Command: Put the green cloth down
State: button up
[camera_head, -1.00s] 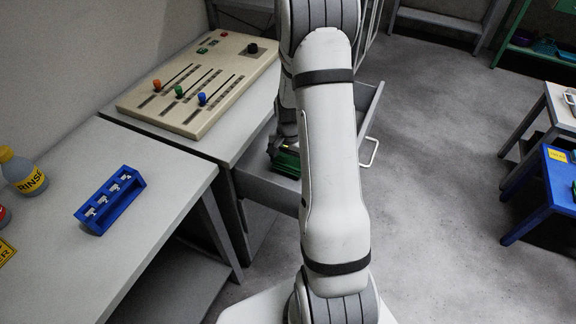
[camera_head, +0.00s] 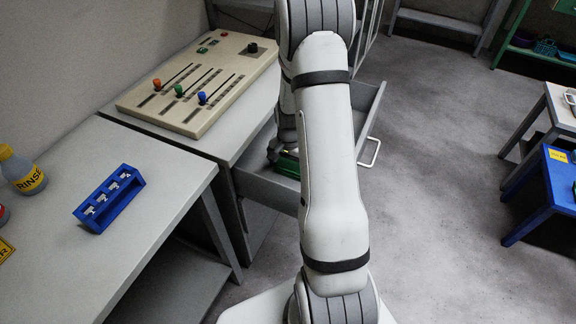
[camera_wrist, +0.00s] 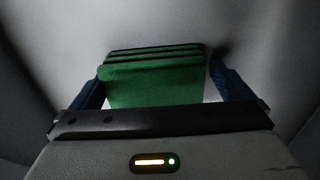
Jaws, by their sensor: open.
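The green cloth (camera_wrist: 155,82) is a folded stack of layers. In the wrist view it sits between the two dark blue fingers of my gripper (camera_wrist: 160,88). The fingers stand apart on either side of it; whether either one touches it I cannot tell. In the head view a part of the green cloth (camera_head: 288,166) shows inside the open drawer (camera_head: 270,190), at its left side. My gripper is down in the drawer there, mostly hidden behind my arm. A pale grey surface, which looks like the drawer's bottom, lies around the cloth in the wrist view.
A control panel (camera_head: 200,85) with orange, green and blue slider knobs stands above the drawer. A blue rack (camera_head: 109,199) and a rinse bottle (camera_head: 22,172) stand on the left table. Blue and white-topped tables are at the right, with open floor between.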

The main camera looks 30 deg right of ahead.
aim_at(289, 164)
jog(key=shift+s+r+p, duration=0.1)
jog(key=shift+r+p, duration=0.1)
jog(key=shift+p, duration=0.25)
notch_tip(289, 164, up, 12)
jog(key=s+a+r+n+t, duration=0.1)
jog(key=s+a+r+n, duration=0.4)
jog(key=s+a+r, duration=0.2)
jog(key=s+a+r+n+t, duration=0.1)
jog(key=s+a+r+n, duration=0.4)
jog(key=s, duration=0.6)
notch_tip(289, 164, up, 3)
jog(key=shift+s+a+f, duration=0.1)
jog(key=shift+s+a, duration=0.15)
jog(key=shift+a, duration=0.95)
jog(key=shift+t, duration=0.3)
jog(key=p+v, duration=0.3)
jog(key=w+p+v, duration=0.1)
jog(key=p+v, duration=0.1)
jog(key=shift+r+p, duration=0.35)
jog(key=shift+r, duration=0.05)
